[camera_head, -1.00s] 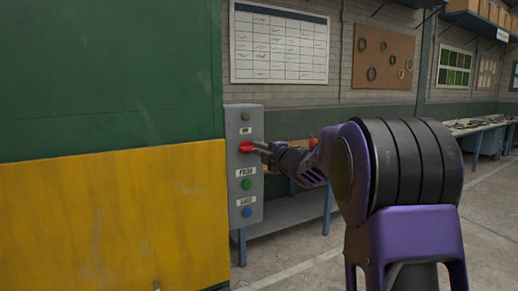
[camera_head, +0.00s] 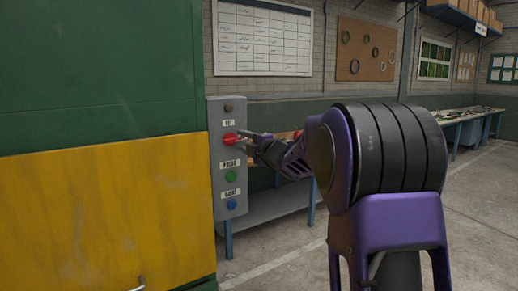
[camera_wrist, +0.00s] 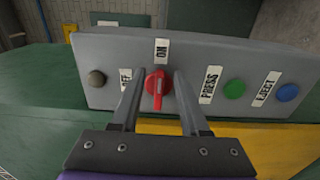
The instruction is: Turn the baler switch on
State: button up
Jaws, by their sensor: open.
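The grey baler control box (camera_head: 216,165) is fixed at the edge of the green and yellow machine. Its red rotary switch (camera_head: 231,139) sits near the top, with an OFF label (camera_head: 229,123) above it. In the wrist view the red switch (camera_wrist: 157,84) has its ridge running roughly up and down the picture, about in line with the ON label (camera_wrist: 162,50). My gripper (camera_wrist: 156,92) is open, with one finger on each side of the red switch. Whether the fingers touch it cannot be told.
A grey bench (camera_head: 272,205) stands behind the box. Open floor (camera_head: 465,215) lies at the right.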

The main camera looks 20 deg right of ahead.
jog(key=b+v, duration=0.1)
jog(key=v, duration=1.5)
jog(key=shift+s, duration=0.25)
jog(key=shift+r, duration=0.15)
